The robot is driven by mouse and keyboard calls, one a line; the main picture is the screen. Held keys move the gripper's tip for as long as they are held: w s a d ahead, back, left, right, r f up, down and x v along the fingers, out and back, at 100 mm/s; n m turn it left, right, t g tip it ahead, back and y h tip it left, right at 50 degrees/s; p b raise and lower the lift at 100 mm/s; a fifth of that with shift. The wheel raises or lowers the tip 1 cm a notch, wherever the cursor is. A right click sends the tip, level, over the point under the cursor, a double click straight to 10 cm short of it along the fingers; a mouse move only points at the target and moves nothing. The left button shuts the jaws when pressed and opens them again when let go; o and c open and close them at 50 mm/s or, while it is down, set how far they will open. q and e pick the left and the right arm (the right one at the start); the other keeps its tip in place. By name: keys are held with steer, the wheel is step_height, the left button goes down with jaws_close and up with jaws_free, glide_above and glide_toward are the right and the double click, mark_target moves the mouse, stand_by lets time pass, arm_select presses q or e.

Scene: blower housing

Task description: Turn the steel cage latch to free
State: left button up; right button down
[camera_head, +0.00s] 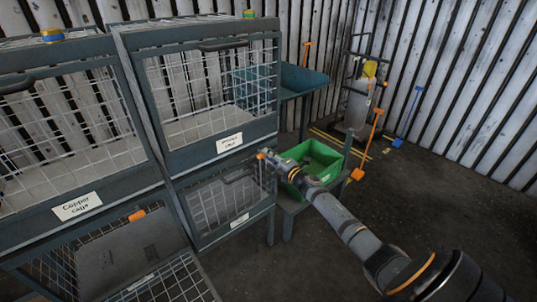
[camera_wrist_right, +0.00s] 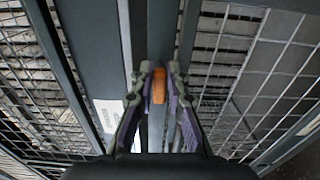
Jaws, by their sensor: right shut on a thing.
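The upper right cage (camera_head: 190,155) has a wire-mesh front and a white label (camera_head: 229,142) whose text is too small to read surely; I take it for the steel cage. An orange latch (camera_head: 261,155) sits at its lower right edge. My right gripper (camera_head: 268,157) reaches it from the right. In the right wrist view, my right gripper (camera_wrist_right: 159,78) is shut on the orange latch (camera_wrist_right: 158,87), which stands upright in line with the frame bar between the fingertips. My left gripper is not in view.
A left cage labelled copper (camera_head: 77,206) has its own orange latch (camera_head: 137,215). A lower right cage (camera_head: 222,205) is below. A green bin (camera_head: 318,160) stands close beside my right gripper. Floor at the right is clear; tools lean at the back wall.

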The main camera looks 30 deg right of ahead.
steer(key=shift+m, duration=0.3)
steer(key=c, duration=1.3)
jaws_free()
steer(key=shift+s+d, duration=0.15)
steer(key=shift+s, duration=1.85)
steer(key=shift+s+d, duration=0.15)
steer(key=shift+s, duration=1.85)
steer(key=shift+s+d, duration=0.15)
steer(key=shift+s, duration=1.85)
